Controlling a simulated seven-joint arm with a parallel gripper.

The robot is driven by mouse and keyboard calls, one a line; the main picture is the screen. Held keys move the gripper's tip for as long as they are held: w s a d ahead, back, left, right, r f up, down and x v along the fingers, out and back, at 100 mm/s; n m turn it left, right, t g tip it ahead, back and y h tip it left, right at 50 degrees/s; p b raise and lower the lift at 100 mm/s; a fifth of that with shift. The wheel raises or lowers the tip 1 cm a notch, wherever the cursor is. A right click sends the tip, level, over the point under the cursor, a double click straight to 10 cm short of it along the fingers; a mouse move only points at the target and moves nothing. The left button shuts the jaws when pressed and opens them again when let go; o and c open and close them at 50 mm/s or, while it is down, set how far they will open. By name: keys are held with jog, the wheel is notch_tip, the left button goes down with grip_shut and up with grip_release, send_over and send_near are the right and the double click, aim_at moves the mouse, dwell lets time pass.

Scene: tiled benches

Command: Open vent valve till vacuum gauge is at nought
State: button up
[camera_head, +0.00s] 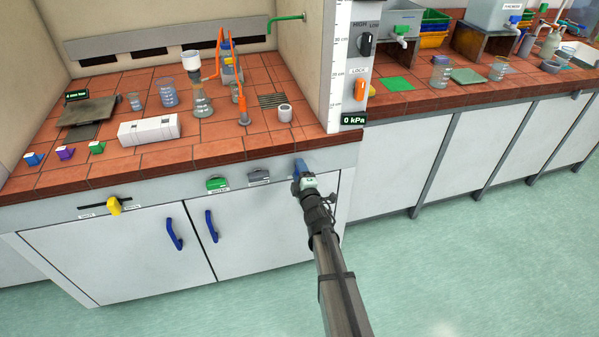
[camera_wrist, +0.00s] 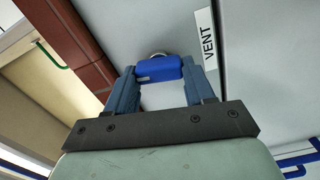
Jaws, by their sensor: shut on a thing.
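The blue vent valve handle (camera_wrist: 158,68) sits between my two fingertips in the wrist view, on the grey front panel beside a white VENT label (camera_wrist: 208,40). My gripper (camera_head: 300,174) is shut on it at the bench's front edge in the head view, where my gripper hides most of the valve. The vacuum gauge (camera_head: 353,119), a small dark display low on the white post, reads 0 kPa. A flask (camera_head: 201,103) with a white funnel (camera_head: 191,61) stands on the tiles, near orange tubing (camera_head: 231,62).
Green (camera_head: 217,183) and dark grey (camera_head: 259,175) controls lie left of my gripper on the front panel. A yellow slider knob (camera_head: 114,206) is farther left. Blue cupboard handles (camera_head: 211,226) stick out below. The floor (camera_head: 455,265) at the right is clear.

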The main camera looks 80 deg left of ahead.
jog(key=shift+n, duration=0.6)
jog(key=o, duration=1)
jog(key=shift+o, duration=0.2)
jog(key=d, duration=1.3)
jog(key=shift+d, duration=0.4)
